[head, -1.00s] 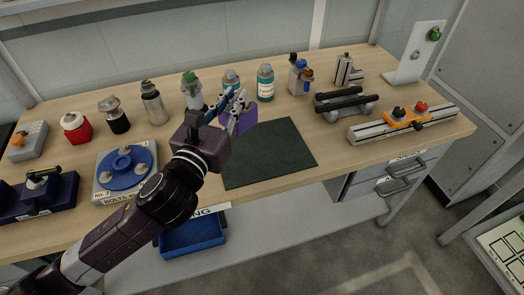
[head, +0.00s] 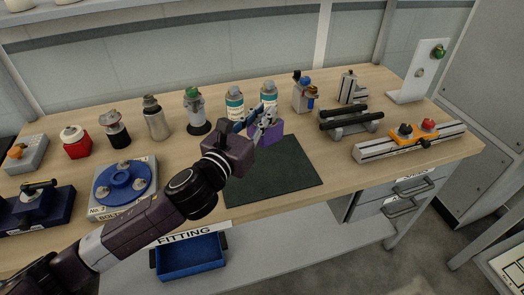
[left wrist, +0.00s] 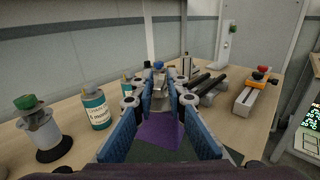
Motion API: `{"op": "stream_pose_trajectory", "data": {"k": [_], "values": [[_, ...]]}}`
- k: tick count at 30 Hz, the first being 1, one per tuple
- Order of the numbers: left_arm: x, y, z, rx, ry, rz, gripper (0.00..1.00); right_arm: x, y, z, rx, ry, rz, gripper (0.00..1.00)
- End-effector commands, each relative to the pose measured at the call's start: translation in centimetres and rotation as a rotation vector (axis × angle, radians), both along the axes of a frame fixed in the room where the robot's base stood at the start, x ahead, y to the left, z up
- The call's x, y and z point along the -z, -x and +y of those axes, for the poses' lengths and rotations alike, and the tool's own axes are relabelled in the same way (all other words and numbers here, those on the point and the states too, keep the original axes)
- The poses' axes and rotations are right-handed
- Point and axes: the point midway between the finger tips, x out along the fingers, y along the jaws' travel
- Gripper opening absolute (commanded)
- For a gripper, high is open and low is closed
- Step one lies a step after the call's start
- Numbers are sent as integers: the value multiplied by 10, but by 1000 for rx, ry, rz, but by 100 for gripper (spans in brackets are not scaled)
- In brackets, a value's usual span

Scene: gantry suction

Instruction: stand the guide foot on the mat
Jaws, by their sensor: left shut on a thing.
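The guide foot is a purple block (head: 266,136) held by my left gripper (head: 262,120). Its upper part is hidden behind the fingers. In the left wrist view, the purple block (left wrist: 160,134) shows low between the two blue finger pads. The dark green mat (head: 275,178) lies flat near the table's front edge. In the head view the block overlaps the mat's back edge; I cannot tell whether it touches the mat. My right gripper is in neither view.
Two teal-labelled bottles (head: 235,104) (head: 268,93) stand behind the gripper. A grey unit with a blue cap (head: 303,96) and black rollers (head: 350,120) are to the right. A blue disc fixture (head: 123,180) is to the left. Most of the mat is bare.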

Motion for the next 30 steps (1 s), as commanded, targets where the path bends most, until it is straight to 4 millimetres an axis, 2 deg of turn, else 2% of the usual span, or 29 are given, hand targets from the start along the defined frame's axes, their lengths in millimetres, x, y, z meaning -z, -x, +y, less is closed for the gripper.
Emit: {"op": "stream_pose_trajectory", "data": {"k": [1,6,13,19,23,30], "values": [[16,0,0,-1,4,2,0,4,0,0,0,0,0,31],[49,0,0,-1,3,-3,0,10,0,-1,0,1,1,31],[66,0,0,0,3,-6,0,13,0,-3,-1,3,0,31],[97,0,0,-1,4,-3,0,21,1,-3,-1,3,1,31],[105,0,0,0,2,-6,0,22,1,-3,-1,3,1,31],[105,0,0,1,1,-7,0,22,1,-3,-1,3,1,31]]}}
